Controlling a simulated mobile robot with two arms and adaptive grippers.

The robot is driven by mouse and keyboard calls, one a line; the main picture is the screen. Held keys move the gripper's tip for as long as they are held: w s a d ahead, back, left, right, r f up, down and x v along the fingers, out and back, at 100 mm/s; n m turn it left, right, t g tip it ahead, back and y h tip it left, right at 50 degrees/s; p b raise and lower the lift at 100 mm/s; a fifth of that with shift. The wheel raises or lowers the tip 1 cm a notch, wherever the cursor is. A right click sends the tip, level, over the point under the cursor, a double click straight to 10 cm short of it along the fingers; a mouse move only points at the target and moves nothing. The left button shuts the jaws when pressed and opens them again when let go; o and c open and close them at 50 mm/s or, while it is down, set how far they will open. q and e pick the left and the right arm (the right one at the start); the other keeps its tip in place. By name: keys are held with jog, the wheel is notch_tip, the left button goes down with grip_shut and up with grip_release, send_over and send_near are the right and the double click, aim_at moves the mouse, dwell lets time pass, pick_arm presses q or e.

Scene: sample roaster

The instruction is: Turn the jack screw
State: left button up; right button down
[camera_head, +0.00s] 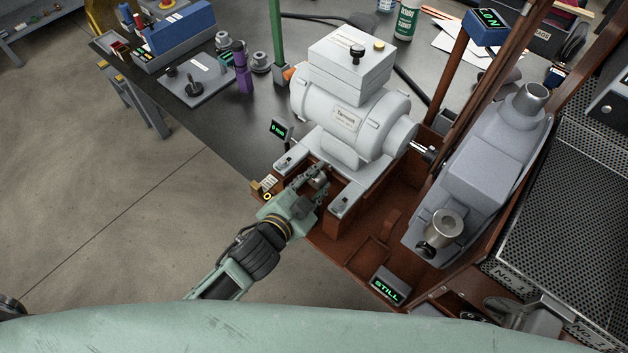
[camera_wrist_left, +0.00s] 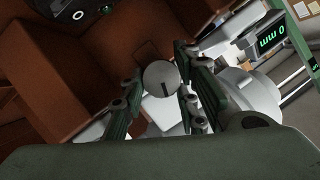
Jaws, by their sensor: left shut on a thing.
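The jack screw (camera_wrist_left: 161,79) shows in the left wrist view as a round grey head with a dark slot, between my left gripper's fingers. My left gripper (camera_head: 313,182) reaches in from the lower left to the front of the motor's base and is shut on the screw head. In the left wrist view the gripper (camera_wrist_left: 155,88) has one green finger on each side of the head. The white motor (camera_head: 345,115) sits above on its brown base. In the head view the fingers mostly hide the screw. My right gripper is not in view.
A small display (camera_head: 281,129) stands left of the motor and also shows in the left wrist view (camera_wrist_left: 272,39), reading 0 mm. A "STILL" display (camera_head: 390,284) is at the lower right. A grey housing (camera_head: 480,165) stands right of the motor. Open floor (camera_head: 120,220) lies to the left.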

pick_arm(q)
jog(key=shift+s+d+f+m+t+y+b, duration=0.15)
jog(key=shift+m+t+y+b, duration=0.15)
jog(key=shift+m, duration=0.2)
jog(key=shift+s+d+f+m+t+y+b, duration=0.1)
jog(key=shift+f+m+t+b, duration=0.1)
jog(key=shift+m+b, duration=0.25)
jog(key=o, duration=1)
jog(key=shift+r, duration=0.1)
jog(key=shift+o, duration=0.2)
jog(key=shift+s+a+r, duration=0.1)
jog(key=shift+s+a, duration=0.05)
jog(key=shift+a, duration=0.05)
jog(key=v, duration=1.1)
jog(key=shift+s, duration=0.3)
jog(key=shift+o, duration=0.2)
